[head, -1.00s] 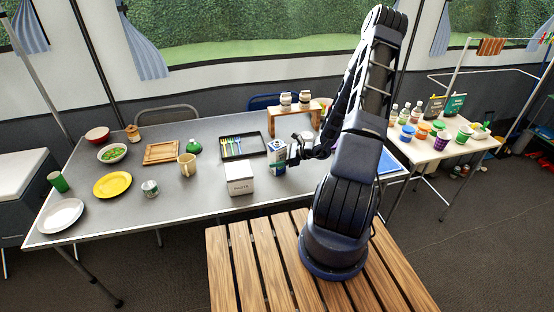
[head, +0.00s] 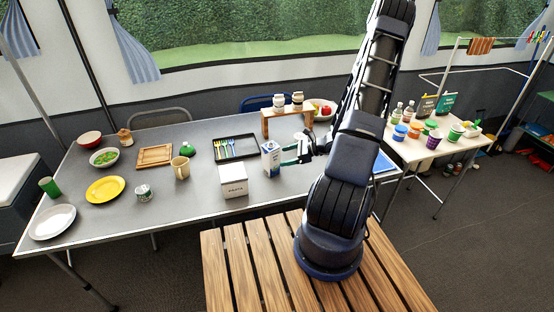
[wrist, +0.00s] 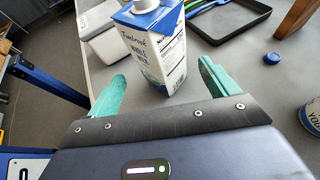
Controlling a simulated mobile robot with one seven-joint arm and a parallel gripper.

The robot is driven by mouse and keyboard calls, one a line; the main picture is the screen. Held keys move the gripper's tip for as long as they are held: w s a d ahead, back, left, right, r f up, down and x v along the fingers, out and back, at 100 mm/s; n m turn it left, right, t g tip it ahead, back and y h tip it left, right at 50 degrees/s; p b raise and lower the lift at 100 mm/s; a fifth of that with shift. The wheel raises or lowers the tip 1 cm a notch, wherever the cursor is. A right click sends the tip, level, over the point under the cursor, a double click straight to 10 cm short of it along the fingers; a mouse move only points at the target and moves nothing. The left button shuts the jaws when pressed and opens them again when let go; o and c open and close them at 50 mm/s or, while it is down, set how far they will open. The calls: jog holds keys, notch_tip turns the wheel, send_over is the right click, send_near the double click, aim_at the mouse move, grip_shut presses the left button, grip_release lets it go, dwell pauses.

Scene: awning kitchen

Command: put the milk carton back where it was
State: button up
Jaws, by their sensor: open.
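The milk carton (head: 270,158), white and blue, stands upright on the grey table (head: 215,203), just right of a white box. In the wrist view the carton (wrist: 160,50) stands ahead of my gripper (wrist: 161,76), with its lower part in line with the gap between the teal fingers. The fingers are spread apart, with nothing clamped between them. In the head view my gripper (head: 288,155) is at the carton's right side, pointing left at it. I cannot tell whether a fingertip touches the carton.
The white box (head: 233,180) is close left of the carton. A dark cutlery tray (head: 250,153) lies behind it. A wooden stand (head: 265,124) with jars is farther back. A small blue cap (wrist: 272,58) and a tub (wrist: 312,115) are at right in the wrist view.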

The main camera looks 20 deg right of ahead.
jog(key=s+a+r+n+g+h, duration=0.1)
jog(key=s+r+n+g+h, duration=0.2)
jog(key=r, duration=0.5)
jog(key=s+a+r+n+g+h, duration=0.1)
jog(key=s+r+n, duration=0.2)
jog(key=r+n, duration=0.35)
jog(key=s+a+r+n+g+h, duration=0.1)
jog(key=s+a+r+n+h, duration=0.2)
jog(key=r, duration=0.5)
jog(key=s+d+r+n+t+h, duration=0.1)
jog(key=s+r+n+t+h, duration=0.3)
jog(key=s+r+n, duration=0.6)
jog(key=s+r+h, duration=0.1)
jog(key=s+r, duration=0.3)
jog(key=r, duration=0.3)
jog(key=shift+s+d+r, duration=0.15)
jog(key=shift+d, duration=0.25)
